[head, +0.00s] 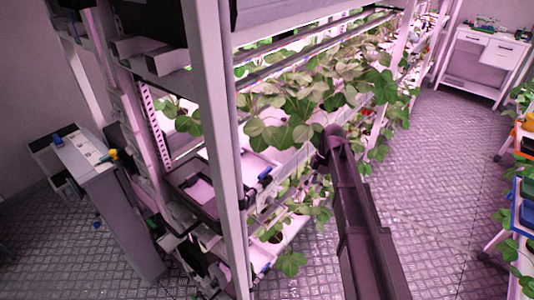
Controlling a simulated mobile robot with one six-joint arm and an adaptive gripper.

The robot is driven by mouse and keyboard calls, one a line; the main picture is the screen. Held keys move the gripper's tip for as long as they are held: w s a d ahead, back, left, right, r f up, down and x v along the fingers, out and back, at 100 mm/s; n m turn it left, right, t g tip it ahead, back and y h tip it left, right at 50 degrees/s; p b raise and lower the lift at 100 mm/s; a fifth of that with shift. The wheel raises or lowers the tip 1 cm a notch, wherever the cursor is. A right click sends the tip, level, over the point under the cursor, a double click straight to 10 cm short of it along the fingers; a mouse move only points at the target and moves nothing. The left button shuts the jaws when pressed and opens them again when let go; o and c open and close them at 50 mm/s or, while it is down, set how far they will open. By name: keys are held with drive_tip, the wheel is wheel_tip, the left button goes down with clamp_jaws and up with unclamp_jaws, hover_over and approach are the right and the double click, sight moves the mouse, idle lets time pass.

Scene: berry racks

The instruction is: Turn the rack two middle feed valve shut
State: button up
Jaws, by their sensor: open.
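The near plant rack (215,130) fills the middle of the head view, with a pale upright post at its end. A small blue handle-like part (265,173) shows on its middle tier, just right of the post. Another small blue part (264,269) shows lower down. I cannot tell for sure which is the middle feed valve, which rack is rack two, or how any handle is turned. My dark arm rises from the bottom right of centre to a rounded joint in front of the leaves. My gripper is not visible.
A grey cabinet (125,220) with a yellow part (113,155) stands left of the rack. Leafy plants (300,100) overhang the aisle. The patterned floor (435,170) on the right is clear. A white desk (483,60) stands far back; coloured bins (526,190) line the right edge.

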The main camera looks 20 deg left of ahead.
drive_tip(key=w+a+r+n+p, duration=0.1)
drive_tip(key=a+r+n+p, duration=0.3)
drive_tip(key=r+p, duration=0.3)
drive_tip(key=w+a+r+n+g+p, duration=0.1)
drive_tip(key=a+r+n+p, duration=0.3)
drive_tip(key=r, duration=0.5)
drive_tip(key=w+a+p, duration=0.1)
drive_tip(key=a+p, duration=0.1)
drive_tip(key=p, duration=0.1)
drive_tip(key=shift+w+r+n, duration=0.15)
drive_tip(key=shift+w+n, duration=0.1)
drive_tip(key=shift+n, duration=0.15)
drive_tip(key=shift+s, duration=0.1)
approach(266, 171)
drive_tip(key=x, duration=0.5)
drive_tip(key=shift+b, duration=0.35)
drive_tip(key=shift+b+x, duration=1.95)
drive_tip(key=shift+x, duration=0.1)
drive_tip(key=shift+a, duration=0.1)
clamp_jaws()
